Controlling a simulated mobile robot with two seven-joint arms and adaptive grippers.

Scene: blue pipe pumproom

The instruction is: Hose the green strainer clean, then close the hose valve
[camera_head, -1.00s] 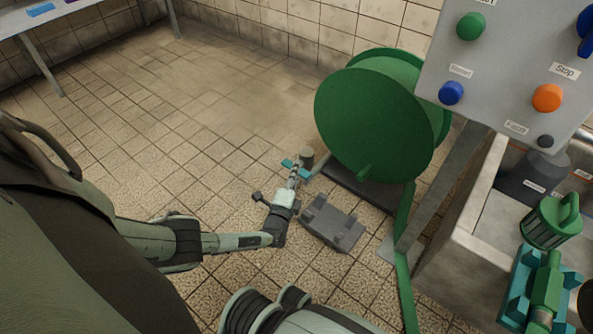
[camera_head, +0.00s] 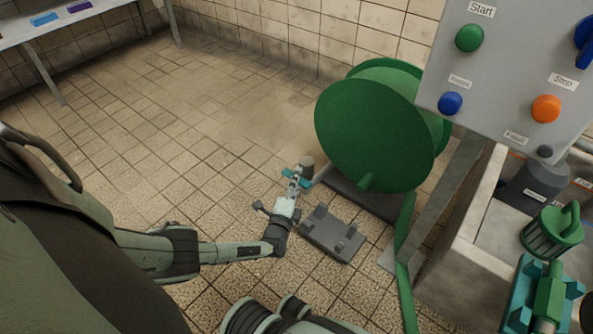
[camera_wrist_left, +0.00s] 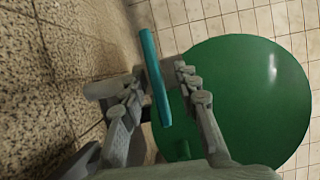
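The green strainer (camera_head: 553,234), a ribbed basket with a loop handle, stands upright in the sink at the right. A green nozzle (camera_head: 547,293) rests in a teal cradle just in front of it. The hose reel (camera_head: 375,130) is green and stands on the floor. A teal valve lever (camera_head: 289,174) is at a low grey pipe stub beside the reel. My left gripper (camera_head: 296,182) is at the lever. In the left wrist view the lever (camera_wrist_left: 155,75) lies between its two spread fingers (camera_wrist_left: 160,80), with a gap visible on the right side. My right gripper is out of view.
A grey panel (camera_head: 510,65) with several buttons stands above the sink (camera_head: 455,235). A dark grey block (camera_head: 332,233) lies on the floor by my left wrist. The green hose (camera_head: 403,270) runs down from the reel. Tiled floor at the left is clear.

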